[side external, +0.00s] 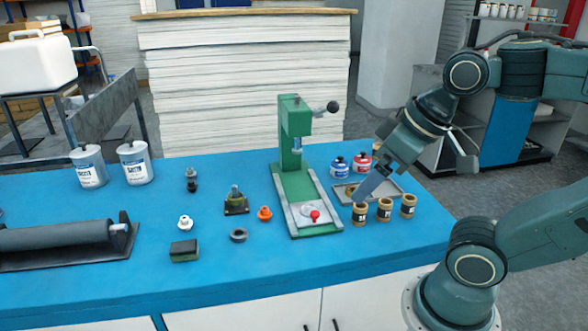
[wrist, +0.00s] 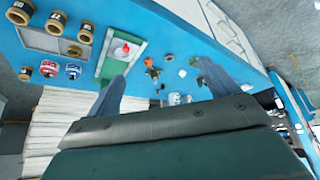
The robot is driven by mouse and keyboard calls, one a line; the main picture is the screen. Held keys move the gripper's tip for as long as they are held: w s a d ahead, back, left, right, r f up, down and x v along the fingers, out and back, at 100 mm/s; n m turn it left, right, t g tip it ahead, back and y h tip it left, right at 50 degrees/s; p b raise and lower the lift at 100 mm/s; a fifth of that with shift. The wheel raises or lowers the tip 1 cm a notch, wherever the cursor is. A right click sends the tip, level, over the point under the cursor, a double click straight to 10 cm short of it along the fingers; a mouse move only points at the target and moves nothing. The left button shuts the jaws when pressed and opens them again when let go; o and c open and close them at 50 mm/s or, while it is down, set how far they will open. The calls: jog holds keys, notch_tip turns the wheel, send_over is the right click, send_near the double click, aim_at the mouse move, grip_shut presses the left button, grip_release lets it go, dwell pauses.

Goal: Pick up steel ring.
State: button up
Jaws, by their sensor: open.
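The steel ring (side external: 238,235) is a small dark grey ring lying flat on the blue bench, left of the green press and near the orange-topped part. In the wrist view a small grey spot between the fingers may be the ring, but it is too small to be sure. My gripper (side external: 362,192) is over the tray right of the press, well to the right of the ring and apart from it. Its two fingers (wrist: 164,72) are spread in the wrist view with nothing held between them.
The green press (side external: 297,165) stands between my gripper and the ring. Brass labelled cups (side external: 384,210) and a grey tray (side external: 396,187) are near my gripper. A dark block (side external: 184,251), white-capped part (side external: 185,222) and orange part (side external: 264,213) surround the ring.

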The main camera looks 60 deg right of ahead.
jog(key=c, duration=0.5)
jog(key=shift+o, duration=0.2)
jog(key=w+a+r+m+g+y, duration=0.15)
jog(key=w+m+g, duration=0.4)
jog(key=w, duration=1.35)
jog(key=w+d+f+m+y, duration=0.1)
jog(key=w+d+f+m, duration=0.1)
jog(key=w+f+m, duration=0.2)
jog(key=w+d+f+m+g, duration=0.1)
jog(key=w+d+f+m, duration=0.2)
jog(key=w+f, duration=0.7)
jog(key=shift+w+m+y, duration=0.35)
jog(key=shift+w+m, duration=0.1)
jog(key=shift+w, duration=0.1)
